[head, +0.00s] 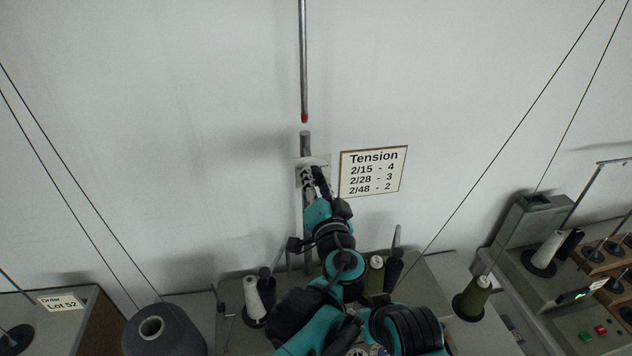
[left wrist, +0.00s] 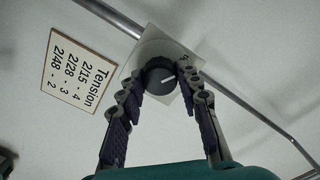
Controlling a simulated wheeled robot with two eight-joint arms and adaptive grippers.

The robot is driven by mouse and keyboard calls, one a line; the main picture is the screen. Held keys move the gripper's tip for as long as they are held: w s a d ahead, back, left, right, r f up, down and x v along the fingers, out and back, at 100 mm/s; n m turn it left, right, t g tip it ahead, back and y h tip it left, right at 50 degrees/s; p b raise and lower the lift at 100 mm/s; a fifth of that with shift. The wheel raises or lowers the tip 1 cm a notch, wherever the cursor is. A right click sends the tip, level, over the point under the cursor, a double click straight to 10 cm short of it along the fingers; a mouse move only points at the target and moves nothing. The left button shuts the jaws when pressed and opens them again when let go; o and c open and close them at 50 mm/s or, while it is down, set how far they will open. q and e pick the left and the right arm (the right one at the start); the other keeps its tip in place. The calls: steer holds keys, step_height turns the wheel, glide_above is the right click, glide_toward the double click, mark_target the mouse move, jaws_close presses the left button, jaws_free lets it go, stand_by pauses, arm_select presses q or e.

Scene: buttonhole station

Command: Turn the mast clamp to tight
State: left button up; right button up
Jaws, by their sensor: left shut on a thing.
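The mast clamp is a dark round knob (left wrist: 160,77) with a white pointer line, on a pale plate (left wrist: 188,58) fixed to the grey mast (left wrist: 112,18). In the left wrist view my left gripper (left wrist: 158,84) has its two fingers on either side of the knob, shut on it. In the head view my left gripper (head: 314,176) reaches up to the mast (head: 305,143) and hides the knob; only part of the plate (head: 318,160) shows. Any marks on the plate are too small to read. My right gripper is not seen.
A tension sign (head: 372,172) hangs right of the mast. A red-tipped rod (head: 304,80) hangs above the mast top. Below stand a white cone (head: 253,298), an olive cone (head: 472,298) and a large dark cone (head: 163,333). Thin cords slant at both sides.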

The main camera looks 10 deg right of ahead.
arm_select(q)
steer(key=shift+r, duration=0.1)
steer(key=o, duration=1.2)
steer(key=shift+w, duration=0.15)
steer(key=shift+c, duration=0.2)
steer(key=s, duration=0.7)
steer(key=shift+s, duration=0.25)
steer(key=shift+a, duration=0.1)
